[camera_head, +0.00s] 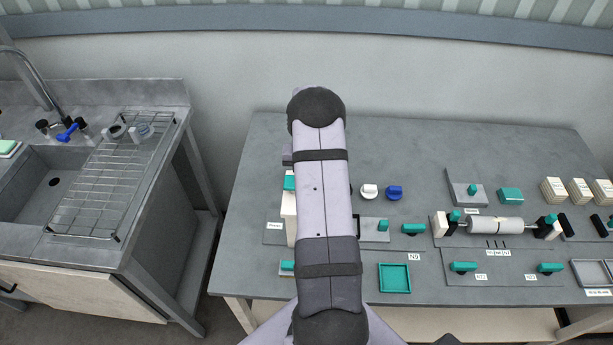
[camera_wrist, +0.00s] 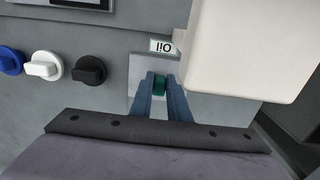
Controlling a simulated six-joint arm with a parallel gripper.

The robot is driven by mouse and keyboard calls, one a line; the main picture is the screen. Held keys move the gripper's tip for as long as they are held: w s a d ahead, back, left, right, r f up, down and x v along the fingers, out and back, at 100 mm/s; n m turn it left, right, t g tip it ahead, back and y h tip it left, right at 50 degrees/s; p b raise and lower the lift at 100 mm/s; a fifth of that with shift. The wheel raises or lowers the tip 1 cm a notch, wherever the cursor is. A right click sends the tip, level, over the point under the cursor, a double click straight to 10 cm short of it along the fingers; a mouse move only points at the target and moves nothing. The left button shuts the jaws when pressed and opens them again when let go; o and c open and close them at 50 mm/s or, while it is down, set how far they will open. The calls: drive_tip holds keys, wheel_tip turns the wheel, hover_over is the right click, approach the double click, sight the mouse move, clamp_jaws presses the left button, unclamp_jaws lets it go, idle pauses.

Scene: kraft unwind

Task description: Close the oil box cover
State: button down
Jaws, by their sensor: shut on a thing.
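The oil box cover (camera_wrist: 137,68) is a light grey square plate with a green knob (camera_wrist: 159,85), beside a label reading "Oil" that appears upside down in the wrist view. My gripper (camera_wrist: 160,80) has its two blue-grey fingers shut on this green knob, one on each side. The plate appears to lie against the grey bench surface; I cannot tell whether it sits fully down. In the head view my arm hides the gripper, the cover and the knob.
A tall cream box (camera_wrist: 240,45) stands close beside the gripper; part of it shows left of my arm in the head view (camera_head: 290,215). Black (camera_wrist: 88,70), white (camera_wrist: 42,66) and blue (camera_wrist: 10,61) knobs stand in a row on the other side. A roller (camera_head: 495,225) is farther right.

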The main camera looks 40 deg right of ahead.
drive_tip(key=shift+s+a+f, duration=0.1)
drive_tip(key=shift+s+a, duration=0.05)
drive_tip(key=c, duration=1.7)
unclamp_jaws()
drive_tip(key=shift+r, duration=0.2)
drive_tip(key=shift+r, duration=0.25)
wheel_tip(320, 180, up, 5)
drive_tip(key=shift+r+b, duration=0.1)
drive_tip(key=shift+b, duration=1.05)
drive_tip(key=shift+r, duration=0.75)
